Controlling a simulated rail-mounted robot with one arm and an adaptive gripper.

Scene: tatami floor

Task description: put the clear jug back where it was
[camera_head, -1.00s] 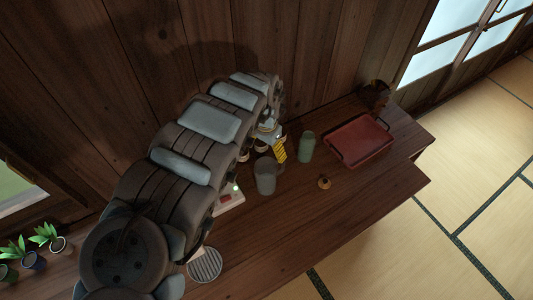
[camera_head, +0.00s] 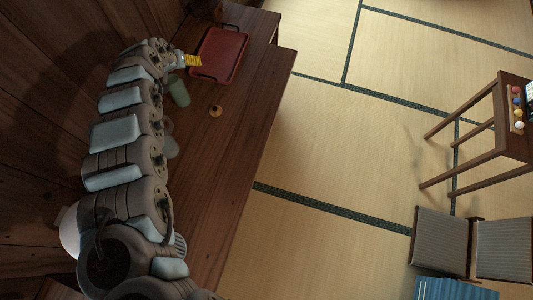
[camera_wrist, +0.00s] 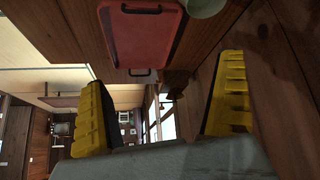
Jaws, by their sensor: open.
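In the head view the clear, greyish jug (camera_head: 170,146) stands on the dark wooden counter, mostly hidden behind my arm. A green cup (camera_head: 179,92) stands farther along, also partly behind my arm. My gripper (camera_head: 192,61), with yellow finger pads, is above the counter beyond the cup, beside the red tray (camera_head: 220,54). In the wrist view my gripper (camera_wrist: 165,75) has its two yellow fingers spread wide with nothing between them. The red tray (camera_wrist: 143,38) and part of the green cup (camera_wrist: 203,7) lie beyond them. The jug is not visible there.
A small round orange-brown object (camera_head: 215,111) sits on the counter (camera_head: 219,151) near the tray. A dark pot (camera_head: 207,9) stands at the far end. The wooden wall runs close along the left. Tatami floor is open on the right, with a small table (camera_head: 514,135) and seats.

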